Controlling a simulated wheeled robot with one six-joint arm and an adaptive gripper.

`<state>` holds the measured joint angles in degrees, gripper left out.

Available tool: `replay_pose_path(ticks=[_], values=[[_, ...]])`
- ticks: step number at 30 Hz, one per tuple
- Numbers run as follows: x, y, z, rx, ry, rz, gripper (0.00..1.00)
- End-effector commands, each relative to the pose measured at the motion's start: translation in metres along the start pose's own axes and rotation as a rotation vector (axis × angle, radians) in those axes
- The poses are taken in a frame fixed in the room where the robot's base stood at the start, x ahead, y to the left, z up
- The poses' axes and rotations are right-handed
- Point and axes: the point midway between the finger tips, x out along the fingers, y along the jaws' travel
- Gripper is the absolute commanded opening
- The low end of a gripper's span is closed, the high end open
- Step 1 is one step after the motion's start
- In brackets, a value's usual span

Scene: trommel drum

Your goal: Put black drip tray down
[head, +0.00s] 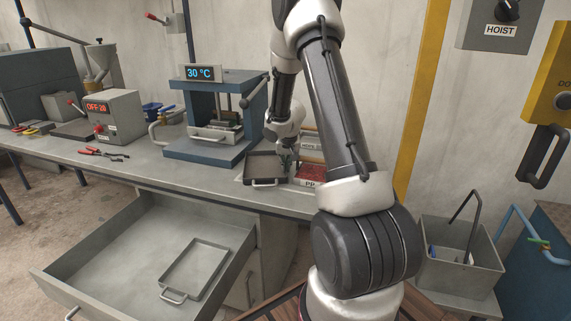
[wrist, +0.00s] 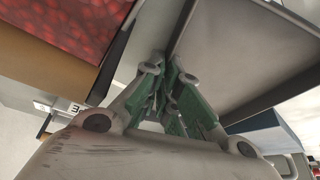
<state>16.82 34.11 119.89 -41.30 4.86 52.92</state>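The black drip tray (head: 262,165) is a shallow dark tray with a front handle, at the right part of the bench, left of the red pellets. In the head view it is at or just above the bench top; I cannot tell if it touches. My gripper (head: 288,158) is at its right side, pointing down. In the wrist view the green-padded fingers (wrist: 172,92) are close together at the side wall of the tray (wrist: 240,55) and appear shut on it. The exact grip is partly hidden by the fingers.
A bin of red pellets (head: 309,172), labelled PP, stands close right of my gripper. A blue press (head: 208,150) with a 30 °C display stands left of the tray. Below, an open drawer (head: 110,262) holds a grey tray (head: 195,268). The bench's front strip is clear.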

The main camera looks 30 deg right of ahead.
Motion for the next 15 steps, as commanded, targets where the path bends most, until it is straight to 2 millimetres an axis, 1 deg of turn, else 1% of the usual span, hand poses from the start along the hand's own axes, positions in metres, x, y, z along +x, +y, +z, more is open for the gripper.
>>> replay_pose_path(ticks=[1,3,4,15], values=[[-0.0006,-0.0002,-0.0005,0.000,0.001,0.000,0.13],[-0.0006,-0.0002,-0.0004,0.000,0.001,0.000,0.26],[-0.0006,-0.0002,-0.0003,0.000,0.001,0.000,0.30],[-0.0024,0.0004,0.0000,0.001,0.000,0.001,0.30]])
